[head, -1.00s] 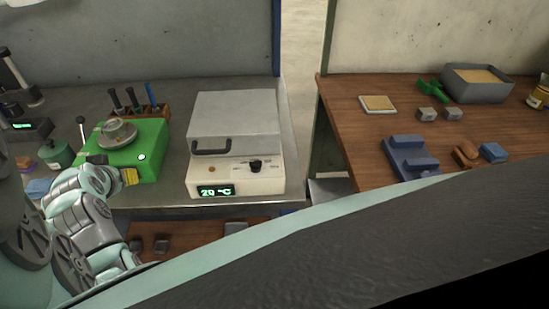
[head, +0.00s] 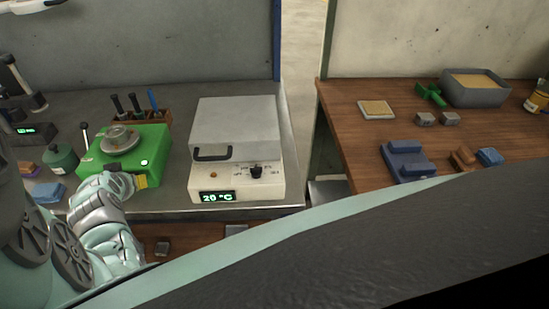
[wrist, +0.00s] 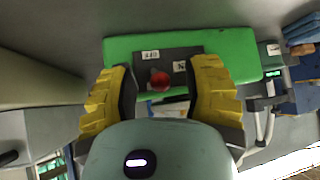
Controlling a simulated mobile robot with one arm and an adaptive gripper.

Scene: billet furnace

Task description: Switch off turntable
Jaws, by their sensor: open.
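The turntable is a green box (head: 152,139) with a grey round plate (head: 119,138) on top, at the left of the grey bench in the head view. In the head view my gripper (head: 141,181) is at the front of the green box; contact cannot be told.
A white furnace (head: 236,150) with a "20 °C" display stands right of the turntable. A tool holder (head: 150,116) stands behind, and a green pot (head: 61,160) and blue block (head: 48,193) lie left. A wooden table (head: 345,110) stands at right.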

